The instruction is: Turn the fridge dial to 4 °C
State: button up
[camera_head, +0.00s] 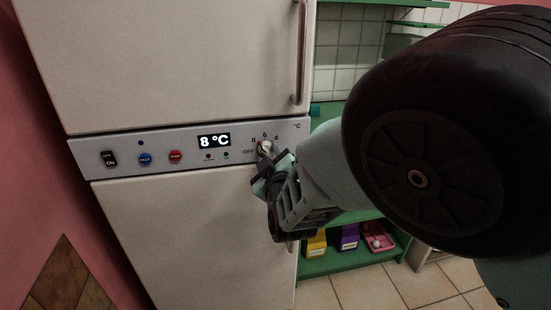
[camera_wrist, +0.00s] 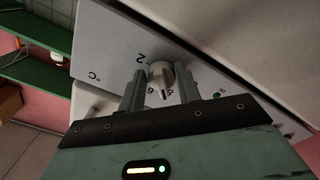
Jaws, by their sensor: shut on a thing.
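The fridge (camera_head: 130,70) is white, with a grey control panel (camera_head: 190,130) across its front. Its display (camera_head: 214,141) reads 8 °C. The small pale fridge dial (camera_head: 265,146) is at the panel's right end, with OFF, 8, 6 and 4 printed around it and °C above. My gripper (camera_head: 264,157) is at the dial from below right. In the wrist view, the dial (camera_wrist: 160,74) sits between the two grey fingers of my gripper (camera_wrist: 160,86), which are shut on it. The fingers cover some of the printed marks, and I cannot clearly tell where the dial points.
An ON switch (camera_head: 108,158), a blue button (camera_head: 145,159) and a red button (camera_head: 176,156) are on the panel's left. A vertical door handle (camera_head: 299,60) is above the dial. Green shelves (camera_head: 350,262) with yellow, purple and pink containers stand to the right.

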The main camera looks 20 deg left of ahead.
jog(key=shift+s+a+m+b, duration=0.1)
jog(key=shift+a+m+b, duration=0.05)
jog(key=shift+m+b, duration=2.85)
jog(key=shift+s+a+m+b, duration=0.1)
jog(key=shift+a+m+b, duration=0.1)
jog(key=shift+m+b, duration=2.75)
jog(key=shift+s+a+m+b, duration=0.1)
jog(key=shift+a+m+b, duration=0.05)
jog(key=shift+m+b, duration=2.85)
jog(key=shift+m, duration=0.35)
jog(key=o, duration=1)
jog(key=shift+c, duration=0.2)
jog(key=shift+s, duration=0.1)
jog(key=v, duration=1.7)
jog(key=shift+d, duration=0.25)
